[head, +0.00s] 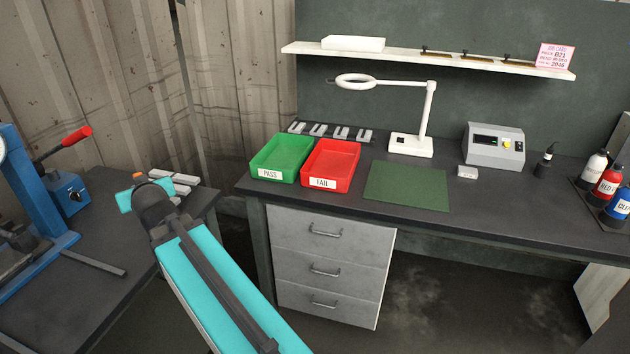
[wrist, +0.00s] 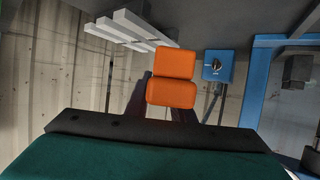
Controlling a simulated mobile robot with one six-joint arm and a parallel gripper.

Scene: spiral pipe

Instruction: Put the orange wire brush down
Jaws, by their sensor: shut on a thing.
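The orange wire brush (wrist: 171,93) shows in the wrist view as two orange blocks, one above the other, between the dark fingers of my gripper (wrist: 167,108). My gripper is shut on it. In the head view only a small orange bit of the brush (head: 138,176) shows beyond my gripper (head: 143,190), near the right part of the left bench (head: 100,310). The bristles cannot be made out. My wrist and gripper body hide most of the brush from the head camera. I cannot tell whether it touches the bench.
Pale bars (head: 172,182) lie beside my gripper on the left bench. A blue press with a red-handled lever (head: 70,137) and a blue box (head: 68,194) stand left. A dark bar (head: 93,263) lies nearer. The right bench holds a green PASS tray (head: 272,174) and red FAIL tray (head: 322,183).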

